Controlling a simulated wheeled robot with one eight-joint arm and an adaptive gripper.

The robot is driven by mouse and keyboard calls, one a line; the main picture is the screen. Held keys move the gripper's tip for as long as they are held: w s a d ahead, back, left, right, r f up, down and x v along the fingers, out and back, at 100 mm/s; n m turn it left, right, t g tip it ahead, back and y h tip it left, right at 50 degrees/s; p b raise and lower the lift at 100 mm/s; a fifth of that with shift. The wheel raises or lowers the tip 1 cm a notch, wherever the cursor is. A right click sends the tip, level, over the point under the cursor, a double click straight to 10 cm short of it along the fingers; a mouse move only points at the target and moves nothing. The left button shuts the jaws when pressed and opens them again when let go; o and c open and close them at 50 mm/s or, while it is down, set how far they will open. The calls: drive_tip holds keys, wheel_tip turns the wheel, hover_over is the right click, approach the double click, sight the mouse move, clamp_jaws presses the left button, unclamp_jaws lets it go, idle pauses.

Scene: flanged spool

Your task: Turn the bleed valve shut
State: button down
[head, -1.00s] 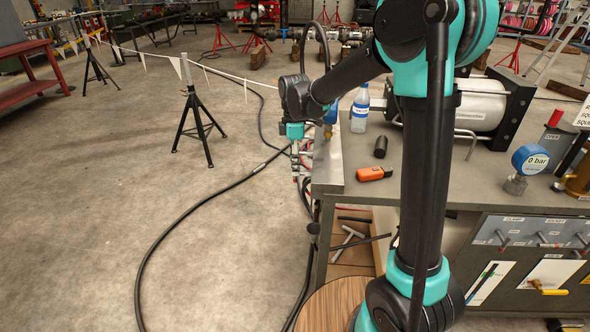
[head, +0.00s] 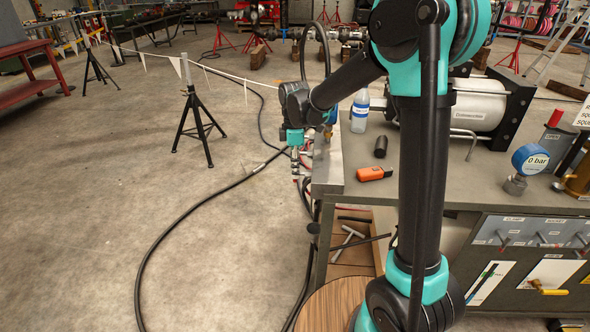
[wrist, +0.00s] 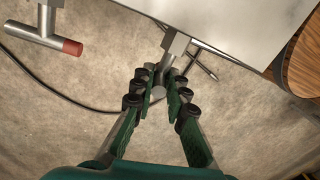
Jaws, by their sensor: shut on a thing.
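My gripper (wrist: 162,82) points down beyond the left edge of the bench and is shut on a grey metal valve handle (wrist: 176,45), whose stem shows between and above the fingertips in the wrist view. The fingers hide part of this handle, and I cannot read any open or shut mark on it. A second metal T-handle with a red tip (wrist: 72,47) is apart from the fingers at upper left. In the head view my gripper (head: 295,172) is small beside the bench edge, and its hold is unclear there.
The grey bench (head: 345,210) carries an orange device (head: 374,173), a black cylinder (head: 381,147), a bottle (head: 360,111) and a blue gauge (head: 530,159) reading 0 bar. A black hose (head: 190,208) crosses the floor. A black stand (head: 195,120) is at left.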

drive_tip(key=shift+s+t, duration=0.1)
drive_tip(key=shift+t, duration=0.5)
drive_tip(key=c, duration=1.5)
unclamp_jaws()
wheel_tip(320, 180, up, 12)
drive_tip(key=shift+s+a, duration=0.15)
